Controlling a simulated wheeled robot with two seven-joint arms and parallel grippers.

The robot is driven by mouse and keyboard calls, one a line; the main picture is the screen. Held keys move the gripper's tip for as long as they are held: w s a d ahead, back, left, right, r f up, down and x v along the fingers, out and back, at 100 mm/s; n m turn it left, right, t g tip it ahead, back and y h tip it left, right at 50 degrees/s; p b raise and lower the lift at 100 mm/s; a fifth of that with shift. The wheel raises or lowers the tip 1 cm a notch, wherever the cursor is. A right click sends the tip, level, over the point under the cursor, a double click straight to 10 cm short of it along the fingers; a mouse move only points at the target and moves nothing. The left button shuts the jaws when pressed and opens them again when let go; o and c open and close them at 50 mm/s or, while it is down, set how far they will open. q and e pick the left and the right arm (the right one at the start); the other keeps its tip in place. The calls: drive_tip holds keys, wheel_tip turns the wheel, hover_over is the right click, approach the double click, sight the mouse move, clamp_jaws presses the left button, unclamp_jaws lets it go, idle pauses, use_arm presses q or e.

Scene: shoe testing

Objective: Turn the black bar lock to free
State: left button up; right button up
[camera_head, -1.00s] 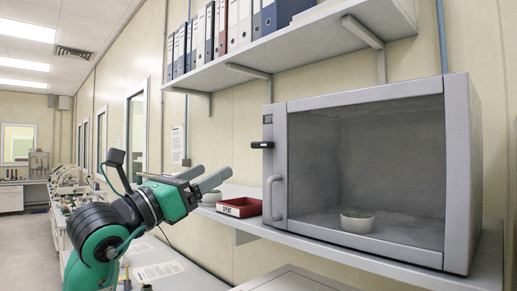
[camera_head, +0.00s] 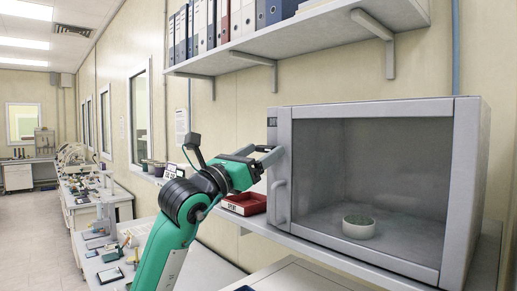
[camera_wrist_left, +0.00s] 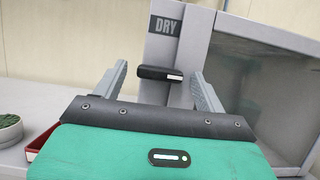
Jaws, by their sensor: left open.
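The black bar lock (camera_wrist_left: 160,73) lies roughly horizontal on the grey door frame, below the label DRY, in the left wrist view. My left gripper (camera_wrist_left: 159,84) is open, with one finger on each side of the bar. I cannot tell whether the fingers touch it. In the head view my left gripper (camera_head: 269,154) is at the upper left edge of the grey cabinet (camera_head: 464,180) and hides the lock. The cabinet's glass door, with a vertical handle (camera_head: 279,202), looks shut. My right gripper is not in view.
A red tray (camera_head: 246,204) sits on the shelf left of the cabinet. A shelf of binders (camera_head: 235,22) hangs above. A long bench with lab equipment runs along the left.

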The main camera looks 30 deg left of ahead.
use_arm(q)
drive_tip(key=c, duration=1)
